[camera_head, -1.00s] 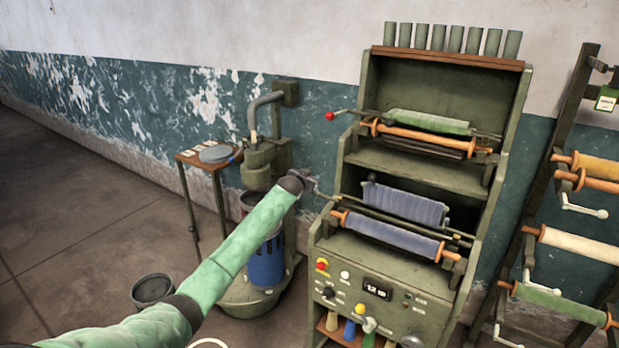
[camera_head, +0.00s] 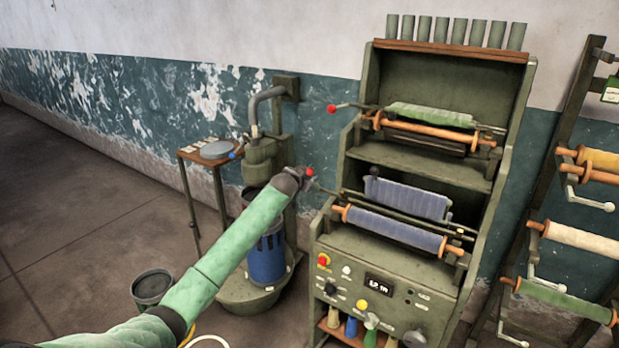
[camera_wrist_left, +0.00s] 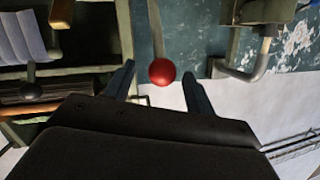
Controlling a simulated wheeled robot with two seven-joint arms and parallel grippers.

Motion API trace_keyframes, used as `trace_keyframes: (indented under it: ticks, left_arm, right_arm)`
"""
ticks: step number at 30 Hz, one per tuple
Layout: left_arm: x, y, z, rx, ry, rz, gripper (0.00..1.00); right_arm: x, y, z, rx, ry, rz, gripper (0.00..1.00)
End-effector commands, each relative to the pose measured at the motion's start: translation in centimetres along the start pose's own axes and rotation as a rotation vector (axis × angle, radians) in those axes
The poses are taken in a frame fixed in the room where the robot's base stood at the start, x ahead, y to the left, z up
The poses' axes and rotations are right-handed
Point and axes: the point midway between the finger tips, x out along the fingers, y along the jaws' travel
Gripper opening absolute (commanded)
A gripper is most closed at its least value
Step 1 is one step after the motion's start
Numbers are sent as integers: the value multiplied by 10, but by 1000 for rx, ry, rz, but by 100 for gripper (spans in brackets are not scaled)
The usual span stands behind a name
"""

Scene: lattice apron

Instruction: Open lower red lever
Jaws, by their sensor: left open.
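The lower red lever's round red knob (camera_head: 309,172) shows at the tip of my left gripper (camera_head: 302,182), beside the left side of the green machine's lower level. In the left wrist view the red knob (camera_wrist_left: 162,72) sits between the two dark fingertips of my left gripper (camera_wrist_left: 160,82), with a visible gap on each side. The gripper is open and holds nothing. The lever's rod (camera_wrist_left: 155,28) runs up from the knob. A second red knob, on the upper lever (camera_head: 331,108), stands out at the machine's upper left. My right gripper is not in view.
The green machine (camera_head: 450,287) carries rollers with orange handles and a control panel. To its left are a pump-like stand with a blue cylinder (camera_head: 266,258), a small table (camera_head: 215,164) and a bucket (camera_head: 153,287). A rack of rollers (camera_head: 548,190) stands at right.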

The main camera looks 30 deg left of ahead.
Motion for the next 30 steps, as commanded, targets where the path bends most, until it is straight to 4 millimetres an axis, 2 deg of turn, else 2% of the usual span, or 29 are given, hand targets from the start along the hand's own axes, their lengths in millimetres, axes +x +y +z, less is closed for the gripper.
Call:
trace_keyframes:
  ticks: [6,16,20,23,24,30]
  left_arm:
    - [-16,1,1,1,-1,1,55]
    - [-18,1,0,0,-1,1,55]
    - [-18,3,11,1,-9,3,29]
    - [-18,10,42,4,-35,8,10]
    - [-18,14,61,6,-52,12,2]
    - [-28,26,168,7,-143,20,0]
  right_arm:
    - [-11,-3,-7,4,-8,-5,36]
    - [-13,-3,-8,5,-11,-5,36]
    - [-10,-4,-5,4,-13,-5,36]
    - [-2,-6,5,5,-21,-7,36]
    - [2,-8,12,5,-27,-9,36]
    - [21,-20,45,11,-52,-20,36]
